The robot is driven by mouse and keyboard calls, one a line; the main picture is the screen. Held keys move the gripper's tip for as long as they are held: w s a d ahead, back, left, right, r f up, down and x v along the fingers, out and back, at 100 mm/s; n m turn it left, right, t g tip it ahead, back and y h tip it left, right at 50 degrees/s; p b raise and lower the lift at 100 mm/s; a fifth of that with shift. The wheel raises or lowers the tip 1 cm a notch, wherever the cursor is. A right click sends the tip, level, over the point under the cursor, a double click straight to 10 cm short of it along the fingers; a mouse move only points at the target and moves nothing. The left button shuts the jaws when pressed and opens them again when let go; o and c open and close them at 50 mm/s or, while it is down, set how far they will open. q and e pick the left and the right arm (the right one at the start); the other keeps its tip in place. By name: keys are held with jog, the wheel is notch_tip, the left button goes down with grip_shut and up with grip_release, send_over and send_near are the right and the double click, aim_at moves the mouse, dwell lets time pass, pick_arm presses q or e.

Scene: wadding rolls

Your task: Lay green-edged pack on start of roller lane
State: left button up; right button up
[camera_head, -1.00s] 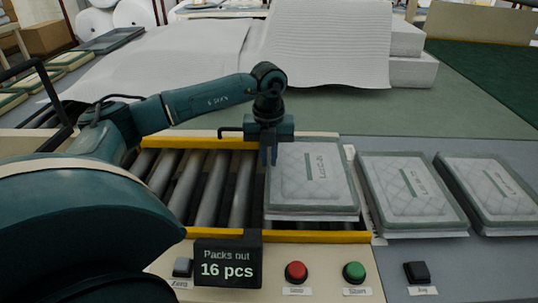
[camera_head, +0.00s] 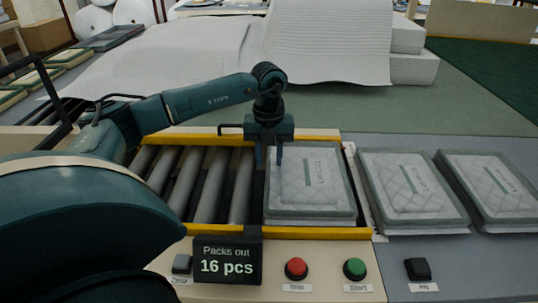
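A quilted white pack with a green-grey edge and a green label stripe (camera_head: 309,182) lies flat on the right end of the roller lane (camera_head: 207,187), between its yellow side rails. My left gripper (camera_head: 268,160) points down at the pack's left edge. Its two fingers are spread apart, one to the left of the edge and one over the pack, with nothing clamped between them. Two similar packs, one nearer (camera_head: 410,190) and one farther right (camera_head: 490,190), lie on the grey table beside the lane. My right gripper is out of view.
A counter display reading 16 pcs (camera_head: 227,262), a red button (camera_head: 296,269), a green button (camera_head: 355,270) and a black switch (camera_head: 418,270) sit along the front. White wadding sheets (camera_head: 327,45) lie behind. The rollers left of the pack are bare.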

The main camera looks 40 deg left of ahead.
pick_arm(q)
notch_tip(320, 180, up, 6)
jog(key=shift+r, duration=0.1)
notch_tip(320, 180, up, 7)
jog(key=shift+b, duration=0.35)
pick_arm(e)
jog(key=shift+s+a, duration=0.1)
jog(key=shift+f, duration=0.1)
